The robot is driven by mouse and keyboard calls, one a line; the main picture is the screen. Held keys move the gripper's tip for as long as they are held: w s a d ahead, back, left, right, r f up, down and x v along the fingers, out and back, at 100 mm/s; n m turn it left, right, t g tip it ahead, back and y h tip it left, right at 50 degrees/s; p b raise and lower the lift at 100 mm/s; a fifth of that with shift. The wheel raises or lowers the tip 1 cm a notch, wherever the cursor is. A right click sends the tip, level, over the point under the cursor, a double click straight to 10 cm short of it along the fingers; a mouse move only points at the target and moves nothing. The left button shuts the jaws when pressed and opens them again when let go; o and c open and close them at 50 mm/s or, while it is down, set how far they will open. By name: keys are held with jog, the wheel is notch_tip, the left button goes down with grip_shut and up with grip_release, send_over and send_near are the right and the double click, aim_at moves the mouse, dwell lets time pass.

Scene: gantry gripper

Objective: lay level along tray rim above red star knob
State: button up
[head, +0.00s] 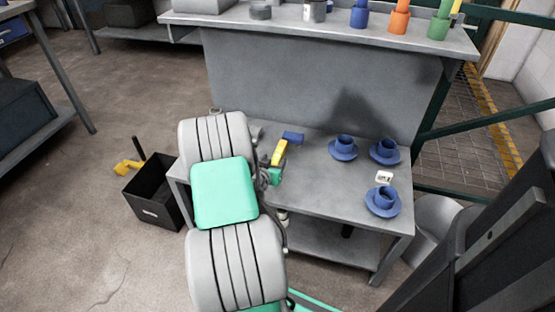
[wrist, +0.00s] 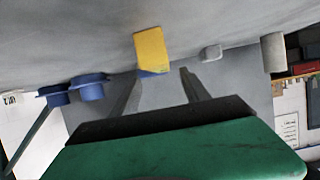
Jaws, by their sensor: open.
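A yellow-and-blue piece (head: 280,151) is by the left part of the low grey table, just beyond the end of my arm. In the wrist view the yellow block (wrist: 151,46) has a blue edge underneath and lies ahead of my gripper (wrist: 160,80), between the lines of its two fingers. My gripper is open, and I see nothing held. In the head view my arm hides most of the gripper. I cannot make out a level, a tray rim or a red star knob for certain in either view.
The low grey table (head: 325,190) holds blue cups on saucers (head: 343,147) at its right, with a small white item (head: 384,177). A black bin (head: 155,192) with a yellow-handled thing stands on the floor at left. A higher bench (head: 330,25) behind carries coloured cups.

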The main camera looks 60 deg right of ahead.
aim_at(277, 155)
jog(key=b+x, duration=0.2)
jog(key=x, duration=0.4)
jog(key=shift+d+f, duration=0.1)
jog(key=shift+f, duration=0.1)
jog(key=shift+r, duration=0.1)
jog(key=shift+c, duration=0.5)
grip_shut()
